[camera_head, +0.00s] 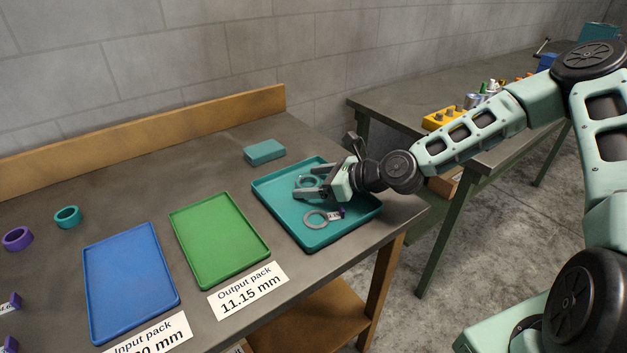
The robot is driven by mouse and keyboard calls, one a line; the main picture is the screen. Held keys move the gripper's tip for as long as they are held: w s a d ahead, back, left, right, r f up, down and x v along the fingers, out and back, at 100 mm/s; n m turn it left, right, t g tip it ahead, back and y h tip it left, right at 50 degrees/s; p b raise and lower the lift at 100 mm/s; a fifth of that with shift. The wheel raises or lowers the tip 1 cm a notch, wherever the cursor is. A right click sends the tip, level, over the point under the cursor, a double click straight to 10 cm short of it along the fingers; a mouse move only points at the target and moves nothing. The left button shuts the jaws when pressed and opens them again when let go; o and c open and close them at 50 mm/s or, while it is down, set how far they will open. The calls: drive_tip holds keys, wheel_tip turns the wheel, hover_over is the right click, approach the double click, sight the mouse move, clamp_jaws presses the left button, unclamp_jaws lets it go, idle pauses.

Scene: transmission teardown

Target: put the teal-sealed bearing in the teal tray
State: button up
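The teal tray (273,213) lies on the near table at the right. My gripper (308,184) is low over the tray, its fingers pointing left. A pale ring (297,181) with a teal inside shows at the fingertips. I cannot tell whether the teal is a seal or the tray seen through it, or whether the fingers grip the ring. A grey ring (313,219) with a small purple-marked tag lies in the tray, in front of the gripper. A thick teal ring (68,217) stands apart on the table at the far left.
A green tray (218,240) and a blue tray (130,283) lie empty left of the teal tray. A purple ring (17,238) is at the left edge. A teal block (264,151) lies behind the teal tray. A second bench (400,105) with small parts stands behind.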

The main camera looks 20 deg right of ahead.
drive_tip(key=shift+r, duration=0.1)
drive_tip(key=shift+d+r, duration=0.1)
drive_tip(key=v, duration=1.2)
idle(0.4)
